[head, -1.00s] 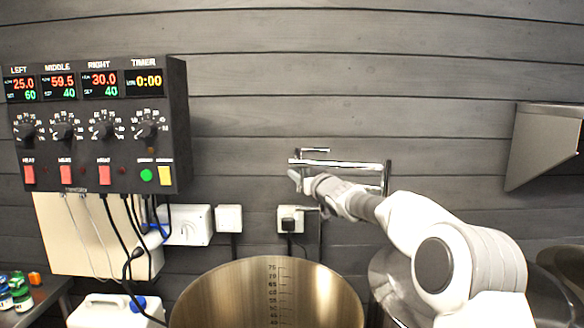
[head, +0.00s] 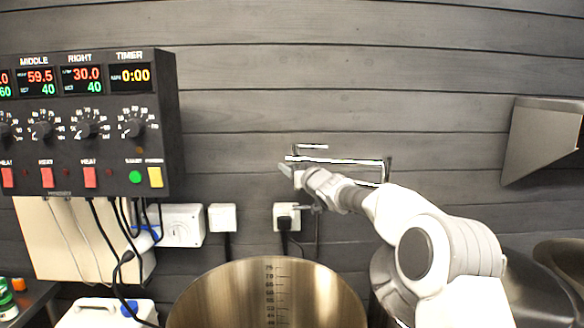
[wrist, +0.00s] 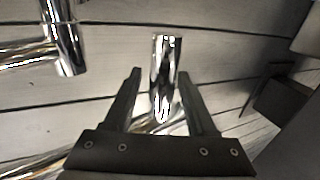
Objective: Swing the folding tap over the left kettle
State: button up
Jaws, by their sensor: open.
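The folding tap (head: 340,161) is a chrome pipe against the plank wall, running left from an upright near the wall, with a short bar above it. The left kettle (head: 225,292) is the open steel pot at lower centre, with a level scale inside; the tap's left end shows above its right half. My gripper (head: 284,170) is at the tap's left end, just below the pipe. In the wrist view, my gripper (wrist: 160,74) is open, with a chrome tube of the tap (wrist: 166,75) showing between its fingers. I cannot tell whether either finger touches it.
A control box (head: 90,125) with dials and displays hangs at left above hanging cables. A white canister (head: 105,313) stands below it. More steel kettles (head: 545,285) stand at right, partly behind my arm. A metal hood (head: 540,140) juts out at right.

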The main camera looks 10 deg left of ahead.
grip_shut()
dwell(1.4)
